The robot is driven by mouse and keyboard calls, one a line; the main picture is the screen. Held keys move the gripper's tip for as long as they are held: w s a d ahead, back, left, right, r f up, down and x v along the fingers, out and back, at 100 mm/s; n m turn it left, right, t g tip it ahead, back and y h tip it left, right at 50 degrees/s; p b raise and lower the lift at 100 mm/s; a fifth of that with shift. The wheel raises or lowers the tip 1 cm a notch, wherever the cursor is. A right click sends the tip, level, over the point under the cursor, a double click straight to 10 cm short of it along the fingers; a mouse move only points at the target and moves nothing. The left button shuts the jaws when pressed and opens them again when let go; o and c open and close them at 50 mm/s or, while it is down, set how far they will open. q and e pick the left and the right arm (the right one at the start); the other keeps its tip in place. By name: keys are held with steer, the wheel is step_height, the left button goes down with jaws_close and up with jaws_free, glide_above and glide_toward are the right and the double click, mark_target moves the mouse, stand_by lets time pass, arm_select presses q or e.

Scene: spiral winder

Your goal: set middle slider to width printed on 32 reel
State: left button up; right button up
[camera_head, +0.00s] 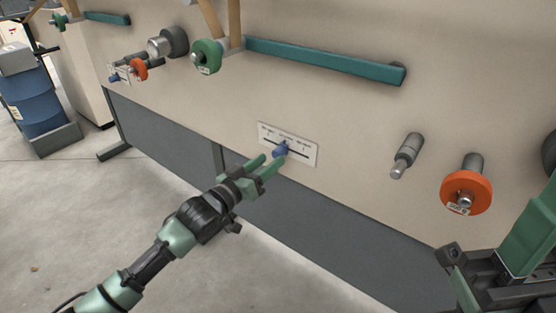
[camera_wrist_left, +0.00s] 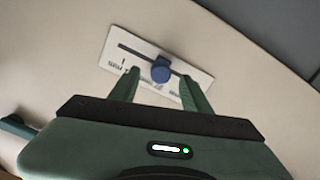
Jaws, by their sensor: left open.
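The middle slider's blue knob (camera_head: 280,149) sits on a white scale plate (camera_head: 303,153) on the beige machine front, near the middle of the plate's dark slot. My left gripper (camera_head: 270,161) is open just in front of it. In the left wrist view the knob (camera_wrist_left: 161,69) appears between the two green fingertips (camera_wrist_left: 159,78), with no clear contact. The plate's print is too small to read. Labelled reels show: an orange one (camera_head: 466,193) at right and a green one (camera_head: 206,57) at upper left. I cannot read which is 32.
A teal bar (camera_head: 325,62) runs above the slider, and a grey spindle (camera_head: 408,155) sticks out to its right. Another slider plate with a blue knob (camera_head: 114,78) is far left, beside a small orange reel (camera_head: 139,69). My right arm fills the lower right corner.

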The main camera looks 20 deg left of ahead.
mark_target(275, 156)
arm_select(q)
steer(key=shift+b+x, duration=0.75)
steer(key=shift+x, duration=1.55)
steer(key=shift+f, duration=0.1)
steer(key=shift+c, duration=0.3)
jaws_close()
